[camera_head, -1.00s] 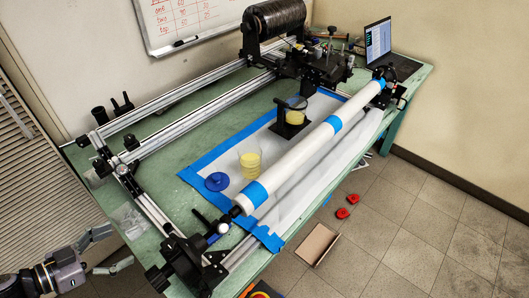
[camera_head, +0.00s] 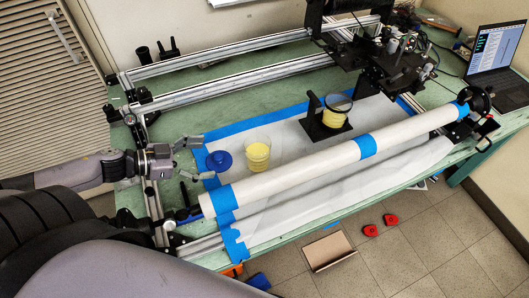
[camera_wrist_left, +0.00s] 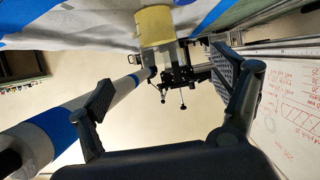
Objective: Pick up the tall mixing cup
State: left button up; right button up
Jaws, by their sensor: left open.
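The tall clear mixing cup (camera_head: 257,157) with yellow contents stands upright on the white sheet, beside a round blue lid (camera_head: 219,160). In the left wrist view, a yellow cup (camera_wrist_left: 155,24) shows at the top, upside down in the picture, ahead of the fingers. My left gripper (camera_head: 196,159) is open and empty, left of the cup with the blue lid in between. Its two spread fingers also show in the left wrist view (camera_wrist_left: 166,100). It is apart from the cup. My right gripper is not in view.
A second yellow cup (camera_head: 334,117) sits in a black stand (camera_head: 322,130) farther right. A long white roller (camera_head: 300,165) with blue bands runs along the table's front. Metal rails (camera_head: 230,75) lie behind. A laptop (camera_head: 495,60) stands at the back right.

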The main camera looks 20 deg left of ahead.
aim_at(246, 155)
pick_arm(q)
jog(key=x, duration=0.9)
jog(key=shift+w+b, duration=0.1)
jog(key=shift+b, duration=0.25)
jog(key=shift+w+d+f, duration=0.25)
jog(key=shift+w+d, duration=0.15)
jog(key=shift+d, duration=0.05)
jog(key=p+x, duration=0.1)
jog(key=x, duration=0.3)
jog(key=shift+s+d, duration=0.15)
jog(key=shift+w+d+f, duration=0.35)
jog(key=shift+f, duration=0.05)
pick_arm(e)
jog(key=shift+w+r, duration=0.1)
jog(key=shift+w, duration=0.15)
pick_arm(q)
jog(key=shift+c, duration=0.2)
jog(key=c, duration=1.5)
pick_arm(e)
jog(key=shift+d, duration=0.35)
